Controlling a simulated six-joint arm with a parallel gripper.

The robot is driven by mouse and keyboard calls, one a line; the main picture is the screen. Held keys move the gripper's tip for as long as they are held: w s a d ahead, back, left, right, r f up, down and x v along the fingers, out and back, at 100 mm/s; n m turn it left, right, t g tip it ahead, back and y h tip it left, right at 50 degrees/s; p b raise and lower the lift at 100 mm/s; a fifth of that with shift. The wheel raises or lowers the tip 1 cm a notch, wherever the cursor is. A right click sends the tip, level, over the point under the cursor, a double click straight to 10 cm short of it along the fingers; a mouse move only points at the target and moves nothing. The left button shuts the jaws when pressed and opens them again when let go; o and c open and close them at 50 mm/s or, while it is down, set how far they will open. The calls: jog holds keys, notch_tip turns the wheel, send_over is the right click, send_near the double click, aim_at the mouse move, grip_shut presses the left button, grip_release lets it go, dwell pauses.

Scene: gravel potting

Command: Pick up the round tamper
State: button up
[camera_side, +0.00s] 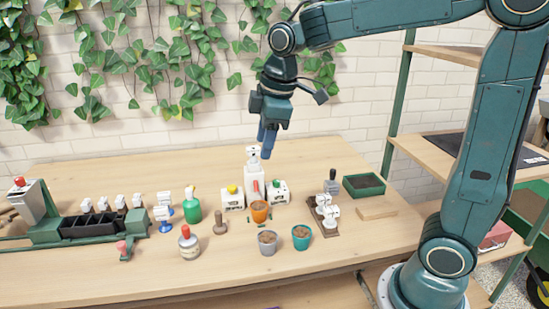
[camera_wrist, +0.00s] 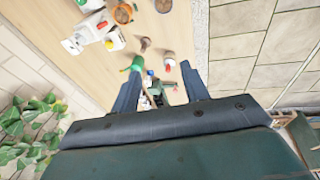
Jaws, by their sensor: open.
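The round tamper appears to be the small brown wooden piece (camera_side: 221,222) with an upright handle and wide round foot, standing on the table between the green bottle and the orange pot. It also shows in the wrist view as a small brown piece (camera_wrist: 145,43), above and slightly left of the space between the fingers. My gripper (camera_side: 267,148) is high above the back of the table, right of the tamper and well apart from it. In the wrist view my gripper (camera_wrist: 161,72) has its two fingers spread, with nothing held between them.
The green bottle (camera_side: 192,208) and a white red-capped bottle (camera_side: 188,243) stand close left of the tamper. The orange pot (camera_side: 259,211), grey pot (camera_side: 267,242) and teal pot (camera_side: 301,237) stand to its right. A tall white bottle (camera_side: 254,175) stands below my gripper. The front table is clear.

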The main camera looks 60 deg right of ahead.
jog(key=w+f+n+g, duration=0.2)
jog(key=w+f+n, duration=0.4)
jog(key=w, duration=0.5)
jog(key=n+g, duration=0.1)
jog(key=n, duration=0.2)
send_over(218, 212)
notch_tip(218, 212, down, 11)
jog(key=shift+w+a, duration=0.1)
jog(key=shift+f, duration=6.85)
grip_shut()
